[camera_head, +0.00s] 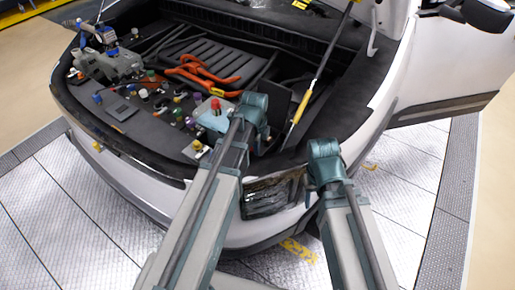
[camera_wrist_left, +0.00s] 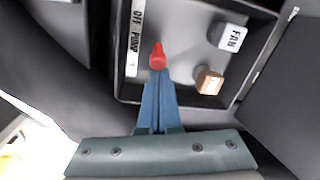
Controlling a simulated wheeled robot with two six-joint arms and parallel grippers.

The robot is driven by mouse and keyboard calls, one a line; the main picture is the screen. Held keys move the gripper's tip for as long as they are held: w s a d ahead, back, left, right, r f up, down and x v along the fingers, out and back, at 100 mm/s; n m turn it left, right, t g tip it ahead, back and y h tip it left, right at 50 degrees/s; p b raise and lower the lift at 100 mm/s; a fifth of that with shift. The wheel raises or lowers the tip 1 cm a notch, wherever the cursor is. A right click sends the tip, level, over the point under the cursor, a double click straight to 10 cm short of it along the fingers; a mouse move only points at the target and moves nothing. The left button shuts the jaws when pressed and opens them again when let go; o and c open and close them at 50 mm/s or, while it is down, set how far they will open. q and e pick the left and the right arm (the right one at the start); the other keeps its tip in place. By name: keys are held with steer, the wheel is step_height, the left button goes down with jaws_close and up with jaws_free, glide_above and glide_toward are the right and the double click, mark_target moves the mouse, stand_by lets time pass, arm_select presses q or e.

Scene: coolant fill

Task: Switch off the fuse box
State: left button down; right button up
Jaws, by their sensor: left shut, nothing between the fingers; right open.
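The fuse box (camera_wrist_left: 258,60) is a dark open box in the left wrist view. Inside are a small red lever (camera_wrist_left: 158,56), a white block marked FAN (camera_wrist_left: 228,37) and an orange-brown block (camera_wrist_left: 209,80). A white strip (camera_wrist_left: 135,38) beside the lever reads OFF and PUMP. My left gripper (camera_wrist_left: 158,78) is shut and empty, its blue fingertips right at the base of the red lever; I cannot tell if they touch it. In the head view my left wrist hides most of that area. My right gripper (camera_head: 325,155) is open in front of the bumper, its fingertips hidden.
The car's engine bay (camera_head: 150,45) is open, with orange cables (camera_head: 205,72) and several coloured caps at the left. A yellow-marked prop rod (camera_head: 300,105) rises just right of my left wrist. The open door (camera_head: 445,105) is at the right. The floor beside the car is clear.

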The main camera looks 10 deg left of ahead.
arm_select(q)
steer(key=shift+w+a+r+h, duration=0.15)
steer(key=shift+a+r+h, duration=0.1)
steer(key=shift+h, duration=0.45)
steer(key=shift+w+a+r+g+h, duration=0.1)
steer(key=shift+a+r+g+h, duration=0.1)
steer(key=shift+g+h, duration=0.15)
steer(key=shift+w+a+r+p, duration=0.1)
steer(key=shift+a+p, duration=0.1)
steer(key=shift+a, duration=0.15)
steer(key=shift+w+a+r+p, duration=0.1)
steer(key=shift+a+p, duration=0.1)
steer(key=shift+a, duration=0.15)
steer(key=shift+r+p, duration=0.8)
steer(key=shift+p, duration=0.05)
